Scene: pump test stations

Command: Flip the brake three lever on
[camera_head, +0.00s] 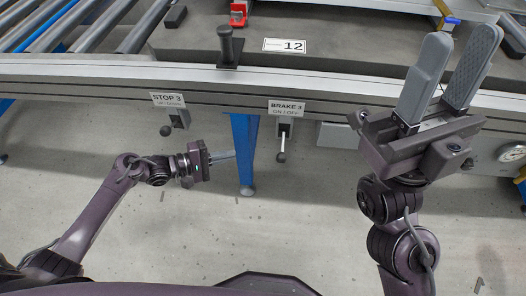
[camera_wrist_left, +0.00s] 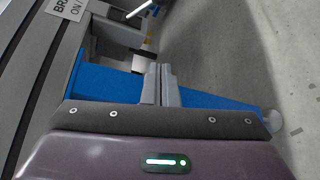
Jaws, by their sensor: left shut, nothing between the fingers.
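The brake three lever (camera_head: 282,146) hangs below the sign BRAKE 3 ON / OFF (camera_head: 287,107). It is a thin rod with a dark knob, pointing down from a small grey box. My left gripper (camera_head: 234,155) is to the left of the lever, apart from it, with its fingers together and empty. In the left wrist view the shut fingers (camera_wrist_left: 160,73) are at the middle, and the light lever rod (camera_wrist_left: 138,10) shows at the top edge, beside the partly cut-off sign (camera_wrist_left: 66,8). My right gripper (camera_head: 447,72) is raised at the right, its fingers apart and nothing between them.
The STOP 3 switch (camera_head: 178,117) is to the left, on the same grey rail (camera_head: 340,92). A blue leg (camera_head: 244,150) stands behind my left fingertips. A black post handle (camera_head: 228,47) rises above the rail. A gauge (camera_head: 512,153) is at the far right. The floor below is clear.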

